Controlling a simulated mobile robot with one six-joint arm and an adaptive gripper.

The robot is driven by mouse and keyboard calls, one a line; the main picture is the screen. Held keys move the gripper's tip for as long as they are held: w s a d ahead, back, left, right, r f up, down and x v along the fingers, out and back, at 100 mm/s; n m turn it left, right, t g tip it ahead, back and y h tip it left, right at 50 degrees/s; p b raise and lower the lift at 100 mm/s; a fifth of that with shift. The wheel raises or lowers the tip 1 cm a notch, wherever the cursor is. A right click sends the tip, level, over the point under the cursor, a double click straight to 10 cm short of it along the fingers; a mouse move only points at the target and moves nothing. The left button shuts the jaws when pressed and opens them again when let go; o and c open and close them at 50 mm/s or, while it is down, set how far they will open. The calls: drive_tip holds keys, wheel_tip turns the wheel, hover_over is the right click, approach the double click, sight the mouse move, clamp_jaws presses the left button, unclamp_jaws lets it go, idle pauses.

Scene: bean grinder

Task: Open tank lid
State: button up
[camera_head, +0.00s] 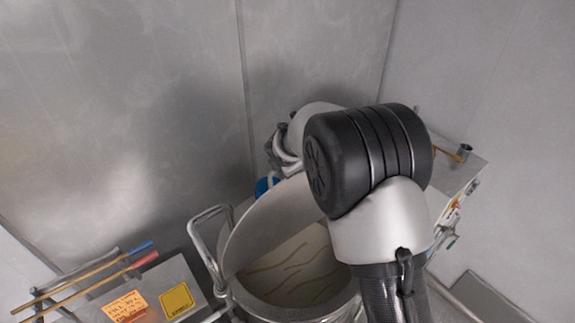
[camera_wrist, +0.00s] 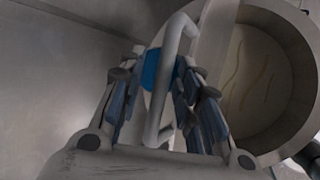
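The grey round tank (camera_head: 243,302) stands below my arm in the head view, with pale contents showing inside. Its lid (camera_head: 262,226) stands steeply raised at the mouth. In the wrist view the lid (camera_wrist: 213,42) shows nearly edge-on, with the open tank (camera_wrist: 306,28) to its right. A bent metal handle (camera_wrist: 172,72) beside the lid lies between the two spread fingers of my gripper (camera_wrist: 158,80) in that view. The fingers look apart; contact with the handle is not clear. In the head view my gripper (camera_head: 283,150) is partly hidden behind my arm.
A metal bar handle (camera_head: 207,247) sticks out at the tank's left. A blue object (camera_head: 264,186) shows behind the lid. Red and blue-tipped sticks (camera_head: 100,279) and a yellow label (camera_head: 177,300) are at lower left. Metal walls (camera_head: 120,120) stand behind.

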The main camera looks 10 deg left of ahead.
drive_tip(key=a+v, duration=0.1)
drive_tip(key=v, duration=1.1)
drive_tip(key=shift+d, duration=0.4)
drive_tip(key=s+d+r+n+t+y+b, duration=0.2)
drive_tip(key=n+b, duration=0.5)
drive_tip(key=n, duration=0.2)
drive_tip(key=s+d+r+n+t+y+b, duration=0.2)
drive_tip(key=d+n+b, duration=0.1)
drive_tip(key=n+b, duration=0.5)
drive_tip(key=s+d+f+n+g+b, duration=0.25)
drive_tip(key=s+f+n+b, duration=0.35)
drive_tip(key=s+f+n, duration=0.4)
drive_tip(key=s+d+f+n+g+b, duration=0.2)
drive_tip(key=s+d+f+n+b, duration=0.2)
drive_tip(key=s+f+n+b, duration=0.45)
drive_tip(key=s+d+f+n+g+h+b, duration=0.2)
drive_tip(key=s+d+f+n+h, duration=0.3)
drive_tip(key=s+d+f+n, duration=0.6)
drive_tip(key=shift+s+d+f+b, duration=0.25)
drive_tip(key=shift+s+b, duration=0.25)
drive_tip(key=shift+s, duration=0.6)
